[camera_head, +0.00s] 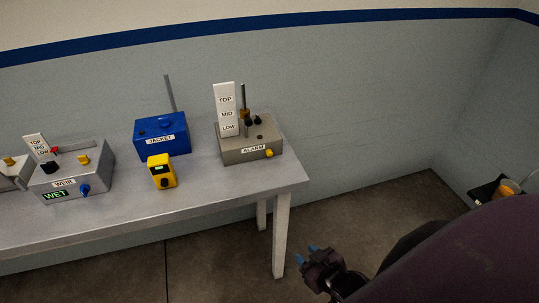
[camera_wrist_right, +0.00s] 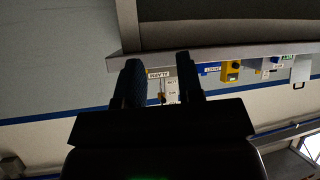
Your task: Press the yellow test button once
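A small yellow button (camera_head: 269,153) sits on the front face of the grey ALARM box (camera_head: 233,156), right of its label, near the right end of the table. My right gripper (camera_head: 306,254) is below and to the right of that box, out past the table's end, apart from everything. In the right wrist view, the two dark fingers of the right gripper (camera_wrist_right: 158,60) stand apart with nothing held. The box's label and white TOP/MID/LOW card (camera_wrist_right: 172,86) show upside down between them, farther off. My left gripper is not in view.
The grey table (camera_head: 200,196) also holds a blue JACKET box (camera_head: 176,146), a yellow handheld device (camera_head: 161,183) and a WEIR box (camera_head: 98,184) with yellow and blue knobs. A dark stand with an amber cup (camera_head: 508,187) is at the far right. Floor beyond the table's right end is clear.

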